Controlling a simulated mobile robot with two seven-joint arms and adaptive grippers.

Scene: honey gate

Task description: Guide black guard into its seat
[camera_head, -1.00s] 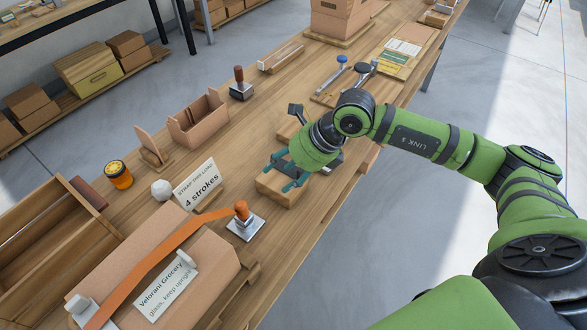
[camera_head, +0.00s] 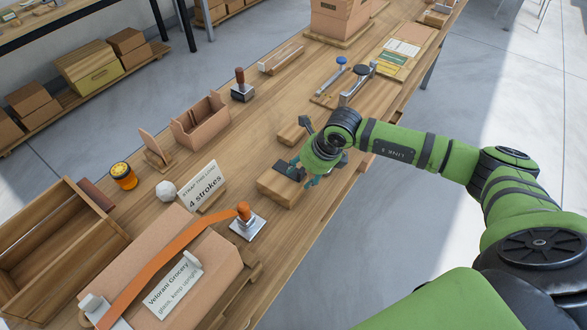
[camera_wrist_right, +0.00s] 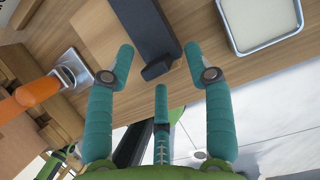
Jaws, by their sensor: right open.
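The black guard (camera_head: 288,170) lies on the far part of a light wooden block (camera_head: 275,188) near the table's front edge. In the right wrist view the guard (camera_wrist_right: 143,28) is a dark bar with a small raised tab at its near end. My right gripper (camera_head: 304,172) is just right of the guard in the head view, its teal fingers spread. In the wrist view the open fingers (camera_wrist_right: 160,58) lie on either side of the tab, with gaps visible. The guard's seat cannot be clearly made out. My left gripper is not in view.
A strapped carton (camera_head: 190,255) and a "4 strokes" card (camera_head: 203,186) are further left. Another wooden block (camera_head: 291,136) lies behind. Table centre is mostly clear.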

